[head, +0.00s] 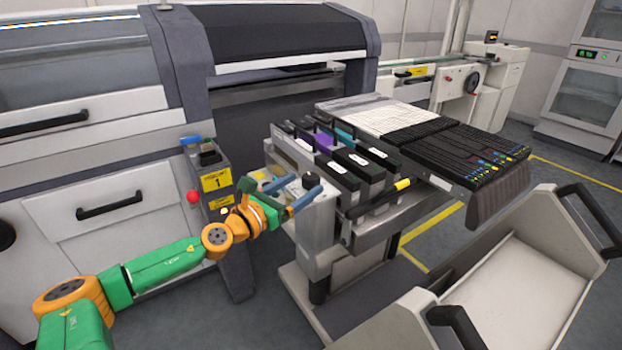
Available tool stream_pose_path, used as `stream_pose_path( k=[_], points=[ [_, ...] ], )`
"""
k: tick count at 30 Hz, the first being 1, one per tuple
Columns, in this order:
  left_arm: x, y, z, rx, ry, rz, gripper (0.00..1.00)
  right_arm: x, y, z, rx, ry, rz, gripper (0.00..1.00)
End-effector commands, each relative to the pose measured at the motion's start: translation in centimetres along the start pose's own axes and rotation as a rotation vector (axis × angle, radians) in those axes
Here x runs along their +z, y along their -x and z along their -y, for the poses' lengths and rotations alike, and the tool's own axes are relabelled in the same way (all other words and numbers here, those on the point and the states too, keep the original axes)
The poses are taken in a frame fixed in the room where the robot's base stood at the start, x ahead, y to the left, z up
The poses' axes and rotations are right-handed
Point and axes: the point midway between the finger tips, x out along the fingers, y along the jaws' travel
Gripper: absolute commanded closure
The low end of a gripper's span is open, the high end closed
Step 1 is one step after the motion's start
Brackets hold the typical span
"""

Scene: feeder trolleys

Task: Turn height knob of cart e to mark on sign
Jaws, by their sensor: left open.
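A feeder cart (317,225) stands in the middle of the head view, against the large machine. I cannot read a letter on it, so I cannot tell if it is cart e. My left gripper (306,184) is open at the cart's near left end, its blue fingers pointing toward a small dark round part (310,180) that may be the height knob. The fingers partly cover this part, and I cannot tell if they touch it. A yellow sign (216,181) with a 1 is on the post left of the gripper; no knob mark is readable. My right gripper is not in view.
Upright black feeders (362,168) fill the cart's slots, with a wide rack of flat strips (440,140) behind them. A pale open bin cart (525,285) with black handles stands at the lower right. A red button (193,197) sticks out near the sign.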

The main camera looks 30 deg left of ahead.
Motion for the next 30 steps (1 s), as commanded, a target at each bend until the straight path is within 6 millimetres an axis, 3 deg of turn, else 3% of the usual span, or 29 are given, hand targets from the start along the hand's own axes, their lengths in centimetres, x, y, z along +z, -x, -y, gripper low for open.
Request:
stream_pose_path(
  k=[10, 21, 30],
  points=[
    [0.3, -3.2, 0.2, -0.003, 0.001, 0.002, 0.16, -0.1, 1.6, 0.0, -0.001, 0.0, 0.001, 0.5],
    [0.1, -3.7, 0.3, -0.007, -0.002, -0.001, 0.16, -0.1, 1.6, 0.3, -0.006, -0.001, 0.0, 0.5],
    [0.1, -3.7, 0.3, -0.007, -0.002, 0.0, 0.97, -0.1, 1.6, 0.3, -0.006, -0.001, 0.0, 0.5]
  ],
)
